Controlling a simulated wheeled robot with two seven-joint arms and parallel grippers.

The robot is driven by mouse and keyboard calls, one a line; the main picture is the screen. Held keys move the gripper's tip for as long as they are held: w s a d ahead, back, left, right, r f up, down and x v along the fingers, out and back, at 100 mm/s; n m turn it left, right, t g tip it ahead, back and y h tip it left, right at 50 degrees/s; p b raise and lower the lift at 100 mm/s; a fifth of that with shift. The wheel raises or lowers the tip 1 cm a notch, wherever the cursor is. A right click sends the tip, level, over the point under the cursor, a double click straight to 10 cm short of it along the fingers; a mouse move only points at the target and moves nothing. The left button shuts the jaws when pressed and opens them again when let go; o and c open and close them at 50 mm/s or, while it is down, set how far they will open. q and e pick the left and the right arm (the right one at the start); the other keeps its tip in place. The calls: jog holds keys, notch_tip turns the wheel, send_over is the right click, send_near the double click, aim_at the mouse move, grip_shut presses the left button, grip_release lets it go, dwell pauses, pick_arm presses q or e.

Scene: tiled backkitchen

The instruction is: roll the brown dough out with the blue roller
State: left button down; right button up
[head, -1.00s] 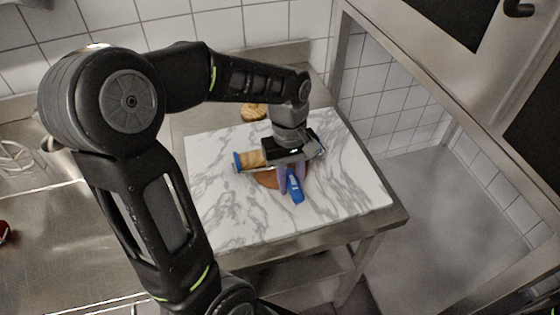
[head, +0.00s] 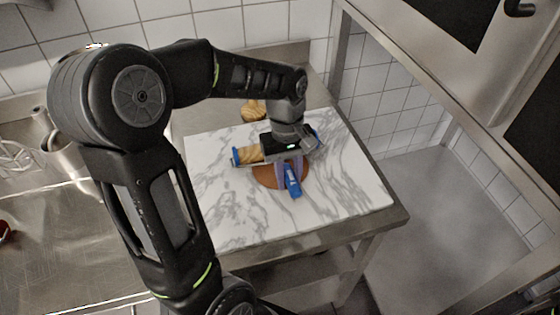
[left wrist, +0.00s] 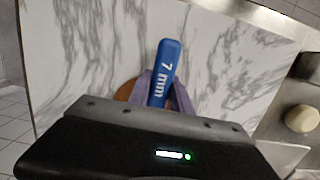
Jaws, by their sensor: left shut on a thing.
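The brown dough (head: 266,178) lies as a flat round on the white marble board (head: 340,190); part of it is hidden under my gripper and the roller. The blue roller has a wooden barrel (head: 249,154) with blue ends and a blue handle (head: 293,183). My left gripper (head: 288,168) is shut on the blue handle, and the roller's barrel lies across the far part of the dough. In the left wrist view the handle (left wrist: 165,72) reads "7 mm" and stands between the purple fingers, with a bit of dough (left wrist: 126,91) beside it. My right gripper is not in view.
A round wooden-looking piece (head: 253,110) lies behind the board on the steel table. A metal pot (head: 66,155) and a whisk (head: 14,158) are at the left. The board's front and right areas are clear.

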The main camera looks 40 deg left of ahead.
aim_at(297, 193)
pick_arm(q)
jog(key=shift+s+d, duration=0.6)
jog(key=shift+d, duration=0.15)
jog(key=shift+s+d+f, duration=0.2)
jog(key=shift+s+d, duration=0.35)
jog(key=shift+d, duration=0.25)
jog(key=shift+s+d+r, duration=0.15)
jog(key=shift+s+d, duration=0.4)
jog(key=shift+d, duration=0.4)
